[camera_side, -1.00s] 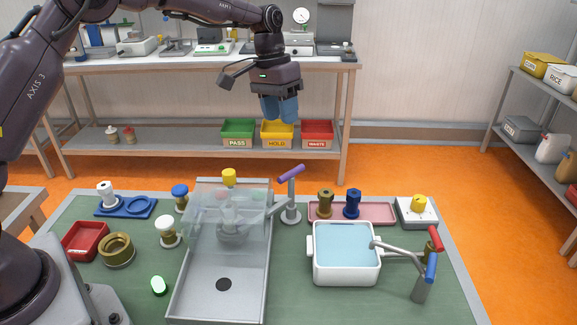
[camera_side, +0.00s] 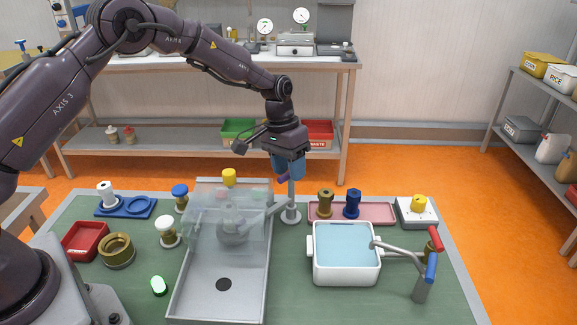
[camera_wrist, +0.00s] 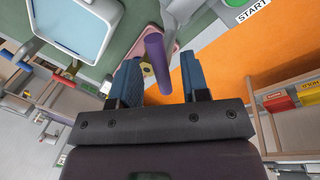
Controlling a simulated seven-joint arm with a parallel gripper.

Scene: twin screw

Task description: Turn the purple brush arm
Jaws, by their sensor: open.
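The purple brush arm (camera_wrist: 157,60) is a purple bar on top of a grey post (camera_side: 291,196) that stands on a round base just right of the clear-covered tray. In the side view my gripper (camera_side: 289,168) is at the top of the post and hides most of the bar; a bit of purple (camera_side: 283,178) shows below the fingers. In the wrist view my gripper (camera_wrist: 163,82) is open, with its two blue fingers apart and the purple bar showing between and beyond them. I cannot tell whether a finger touches it.
A grey tray (camera_side: 222,305) with a clear cover (camera_side: 205,215) stands to the left. A white water basin (camera_side: 346,273) with a tap (camera_side: 420,285) stands front right. A pink tray (camera_side: 378,212) holds brown and blue pieces.

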